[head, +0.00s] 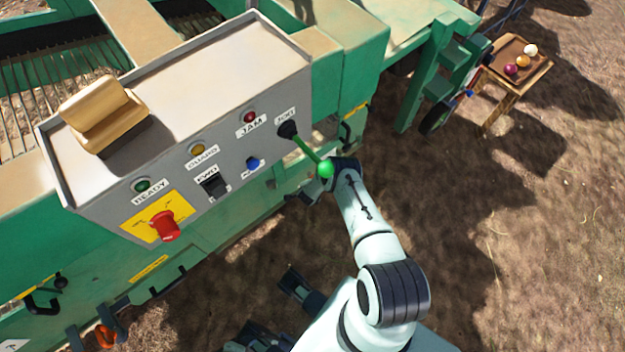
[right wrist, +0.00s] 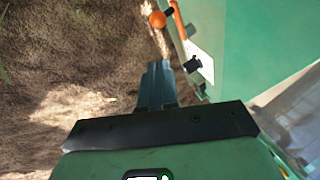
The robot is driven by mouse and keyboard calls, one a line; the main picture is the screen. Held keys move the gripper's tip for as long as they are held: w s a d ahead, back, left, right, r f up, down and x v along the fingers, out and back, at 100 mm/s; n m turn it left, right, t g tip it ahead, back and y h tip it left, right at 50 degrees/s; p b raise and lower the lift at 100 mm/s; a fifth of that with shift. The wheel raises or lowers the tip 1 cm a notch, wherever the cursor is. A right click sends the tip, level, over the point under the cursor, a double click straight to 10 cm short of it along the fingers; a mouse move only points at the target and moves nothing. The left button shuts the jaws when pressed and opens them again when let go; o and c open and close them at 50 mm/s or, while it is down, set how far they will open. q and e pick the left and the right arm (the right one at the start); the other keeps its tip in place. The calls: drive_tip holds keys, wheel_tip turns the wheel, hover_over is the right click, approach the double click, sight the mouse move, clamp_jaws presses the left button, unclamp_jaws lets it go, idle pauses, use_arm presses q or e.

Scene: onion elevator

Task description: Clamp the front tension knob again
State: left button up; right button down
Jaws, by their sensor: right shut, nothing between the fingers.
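My right gripper (right wrist: 157,82) is shut and empty in the right wrist view, its fingers close together. A small black knob (right wrist: 193,65) stands out from the green machine side by a white label, just right of the fingertips and apart from them as far as I can see. I cannot tell for sure that it is the front tension knob. In the head view my right gripper (head: 308,192) is beside the machine, below the panel's right end, partly hidden by its own wrist. My left gripper is not clearly visible.
An orange ball-ended lever (right wrist: 158,19) lies beyond the fingertips. The grey control panel (head: 230,95) carries a red stop button (head: 164,226) and a green-tipped jog lever (head: 325,169) close to my right wrist. A small wooden table (head: 545,66) holds onions. Bare ground is open at right.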

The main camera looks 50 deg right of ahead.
drive_tip(key=p+v, duration=0.1)
drive_tip(key=v, duration=0.2)
drive_tip(key=shift+s+a, duration=0.1)
drive_tip(key=shift+a, duration=0.1)
idle(0.5)
